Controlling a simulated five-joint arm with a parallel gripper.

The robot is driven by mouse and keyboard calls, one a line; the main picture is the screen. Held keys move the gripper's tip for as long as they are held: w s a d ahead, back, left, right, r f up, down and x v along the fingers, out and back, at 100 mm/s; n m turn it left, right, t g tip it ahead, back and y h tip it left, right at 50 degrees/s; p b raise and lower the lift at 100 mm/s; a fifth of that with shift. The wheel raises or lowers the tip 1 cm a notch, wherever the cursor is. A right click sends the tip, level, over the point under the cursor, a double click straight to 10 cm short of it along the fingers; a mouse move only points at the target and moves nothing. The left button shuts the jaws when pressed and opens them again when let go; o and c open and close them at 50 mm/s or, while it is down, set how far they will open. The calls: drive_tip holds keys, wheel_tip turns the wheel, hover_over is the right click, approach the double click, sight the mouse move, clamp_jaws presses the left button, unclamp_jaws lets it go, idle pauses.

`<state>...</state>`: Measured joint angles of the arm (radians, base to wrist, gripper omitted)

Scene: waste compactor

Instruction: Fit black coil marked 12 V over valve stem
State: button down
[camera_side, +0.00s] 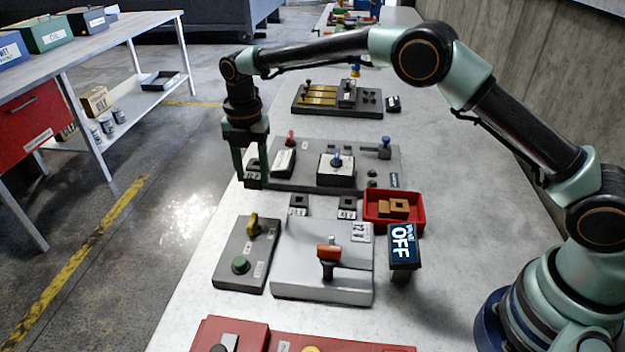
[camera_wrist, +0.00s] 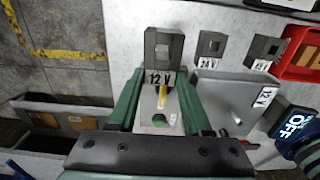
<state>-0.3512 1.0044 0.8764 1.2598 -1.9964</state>
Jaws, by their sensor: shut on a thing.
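My gripper (camera_side: 252,178) is shut on the black coil marked 12 V (camera_side: 252,167), at the left edge of the workbench. In the wrist view, the coil (camera_wrist: 163,52) sits between the green fingertips, its square hole and white label facing the camera. Whether it still touches the bench is unclear. The light grey valve block (camera_side: 300,270) carries a 12 V label. A thin metal stem (camera_side: 337,238) rises from it, behind an orange handle (camera_side: 328,251). The block (camera_wrist: 222,90) lies right of my gripper in the wrist view, and its stem (camera_wrist: 238,120) is bare.
Two similar coils, one marked 24 V (camera_wrist: 209,46) and another (camera_wrist: 263,54), stand right of the held coil. A red tray (camera_side: 415,223) holds an orange-brown part. An OFF display (camera_side: 403,241) stands right of the block. A grey switch plate (camera_side: 232,268) lies left of it.

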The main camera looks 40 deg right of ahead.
sight(252, 176)
wheel_tip(252, 176, up, 11)
drive_tip(key=s+d+f+m, duration=0.1)
drive_tip(key=s+f+m, duration=0.1)
drive_tip(key=s+m, duration=0.6)
drive_tip(key=s+d+f+m, duration=0.1)
drive_tip(key=s+f+m, duration=0.1)
drive_tip(key=s+m, duration=0.7)
drive_tip(key=shift+s+f+m, duration=0.2)
drive_tip(key=shift+s+m, duration=0.05)
drive_tip(key=shift+m, duration=0.15)
drive_tip(key=shift+d, duration=0.1)
drive_tip(key=shift+f, duration=2.9)
drive_tip(key=shift+f, duration=2.35)
drive_tip(key=shift+c, duration=1.3)
unclamp_jaws()
